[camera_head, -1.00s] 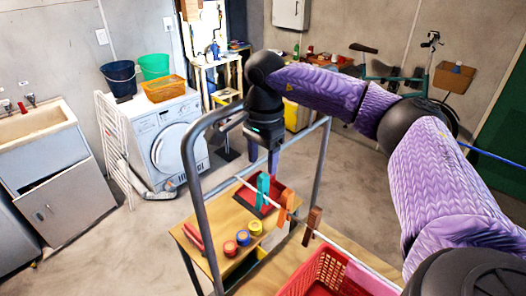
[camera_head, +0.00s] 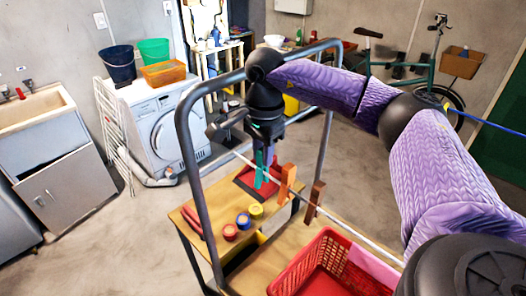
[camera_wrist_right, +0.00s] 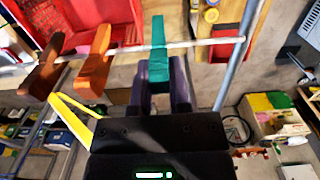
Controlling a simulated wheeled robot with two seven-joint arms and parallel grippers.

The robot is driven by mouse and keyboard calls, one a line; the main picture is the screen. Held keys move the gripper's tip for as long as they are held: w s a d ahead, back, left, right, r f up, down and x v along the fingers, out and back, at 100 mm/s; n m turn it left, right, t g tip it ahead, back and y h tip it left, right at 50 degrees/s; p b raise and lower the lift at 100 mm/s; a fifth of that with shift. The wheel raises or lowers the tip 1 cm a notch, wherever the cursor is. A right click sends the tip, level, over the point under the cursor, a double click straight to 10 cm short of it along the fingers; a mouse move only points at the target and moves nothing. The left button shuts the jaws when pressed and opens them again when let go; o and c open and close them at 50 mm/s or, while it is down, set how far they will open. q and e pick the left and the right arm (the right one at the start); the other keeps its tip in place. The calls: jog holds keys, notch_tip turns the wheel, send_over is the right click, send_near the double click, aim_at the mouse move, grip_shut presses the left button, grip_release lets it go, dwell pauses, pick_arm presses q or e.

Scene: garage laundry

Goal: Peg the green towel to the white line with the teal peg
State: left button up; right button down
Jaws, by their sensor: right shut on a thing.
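The teal peg (camera_head: 258,172) is at the white line (camera_head: 345,233), left of an orange peg and a brown peg. In the right wrist view the teal peg (camera_wrist_right: 159,50) crosses the line (camera_wrist_right: 205,43). My right gripper (camera_head: 264,155) is over the line with its fingers down, shut on the teal peg. In the right wrist view its purple fingers (camera_wrist_right: 160,95) lie around the peg's lower part. I cannot tell whether the peg is clipped on the line. I cannot make out the green towel in either view. My left gripper is not in view.
An orange peg (camera_head: 288,180) and brown peg (camera_head: 314,200) sit on the line. Below stand a wooden table with a red tray (camera_head: 246,181), several coloured rolls and a red basket (camera_head: 300,271) with a pink cloth. A grey frame (camera_head: 188,165) surrounds the line.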

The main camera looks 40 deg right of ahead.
notch_tip(320, 180, up, 6)
jog(key=p, duration=0.5)
jog(key=shift+f, duration=0.2)
jog(key=shift+d, duration=0.1)
